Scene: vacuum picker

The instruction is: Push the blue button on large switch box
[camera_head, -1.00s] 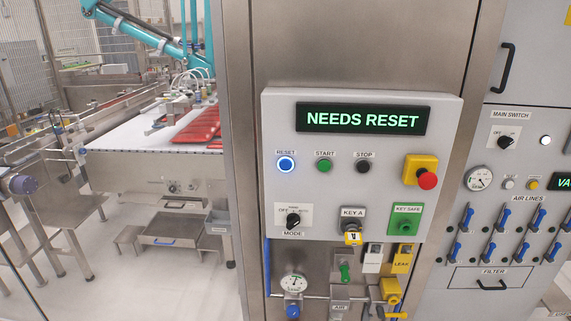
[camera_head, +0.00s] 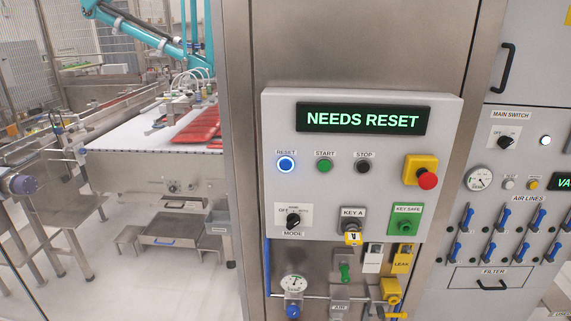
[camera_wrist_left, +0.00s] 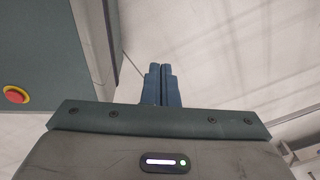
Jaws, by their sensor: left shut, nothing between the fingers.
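In the head view the large switch box (camera_head: 384,220) is a light grey panel on a steel column. Its display (camera_head: 363,119) reads NEEDS RESET in green. The round blue button (camera_head: 286,164) glows under the RESET label at the upper left of the box. A green START button (camera_head: 324,166) and a black STOP button (camera_head: 363,166) sit to its right. My left gripper (camera_wrist_left: 162,68) shows only in the left wrist view, fingers together and empty, over a pale floor and away from the box. Neither gripper shows in the head view.
A red emergency stop (camera_head: 427,180) sticks out at the box's right. A mode knob (camera_head: 293,221), keys and valves are lower down. An air-line cabinet (camera_head: 495,275) stands at the right. A conveyor machine (camera_head: 120,138) is at the back left. Space before the box looks clear.

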